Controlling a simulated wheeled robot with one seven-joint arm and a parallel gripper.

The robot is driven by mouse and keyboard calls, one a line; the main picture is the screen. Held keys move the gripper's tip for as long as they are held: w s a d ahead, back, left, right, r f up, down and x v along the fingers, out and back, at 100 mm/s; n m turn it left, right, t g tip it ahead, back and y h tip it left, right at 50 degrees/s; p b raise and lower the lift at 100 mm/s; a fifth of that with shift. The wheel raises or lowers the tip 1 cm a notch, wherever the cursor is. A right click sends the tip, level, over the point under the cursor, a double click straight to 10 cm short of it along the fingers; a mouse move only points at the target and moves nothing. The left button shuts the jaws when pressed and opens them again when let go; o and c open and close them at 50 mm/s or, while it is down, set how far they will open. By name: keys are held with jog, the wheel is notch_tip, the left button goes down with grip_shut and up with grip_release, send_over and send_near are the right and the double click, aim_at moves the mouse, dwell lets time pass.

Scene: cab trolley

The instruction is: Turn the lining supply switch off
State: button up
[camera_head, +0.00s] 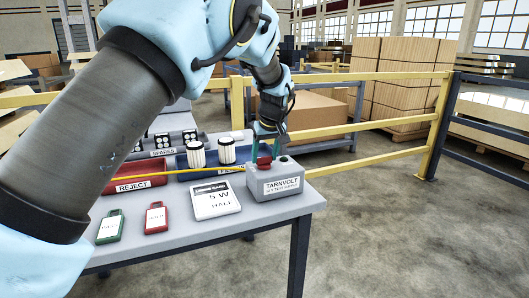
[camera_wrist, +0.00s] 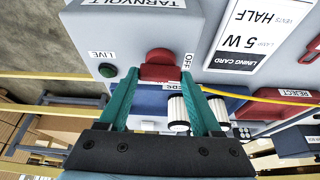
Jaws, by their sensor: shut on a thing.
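The grey TARNVOLT box (camera_head: 275,184) stands at the right end of the trolley top. A red switch knob (camera_head: 264,160) sits on its top, beside a small round green lamp (camera_head: 284,158). In the wrist view the red knob (camera_wrist: 160,66) lies between an OFF label (camera_wrist: 187,61) and the green lamp (camera_wrist: 107,71) marked LIVE. My gripper (camera_head: 265,148) reaches down from above with its teal fingers at the knob. In the wrist view my gripper (camera_wrist: 161,80) has one finger on each side of the knob and is shut on it. The fingers partly hide the knob's sides.
The trolley (camera_head: 250,213) also holds a white lining card (camera_head: 216,201), a red REJECT tray (camera_head: 147,184), and a blue tray (camera_head: 184,172) with two white cylinders (camera_head: 227,151). A green tag (camera_head: 110,226) and a red tag (camera_head: 156,217) lie in front. A yellow cable runs left from the box.

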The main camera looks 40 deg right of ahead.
jog(key=shift+n, duration=0.4)
jog(key=o, duration=1.4)
jog(key=b+v, duration=0.1)
jog(key=v, duration=1)
jog(key=shift+d, duration=0.2)
jog(key=shift+w, duration=0.1)
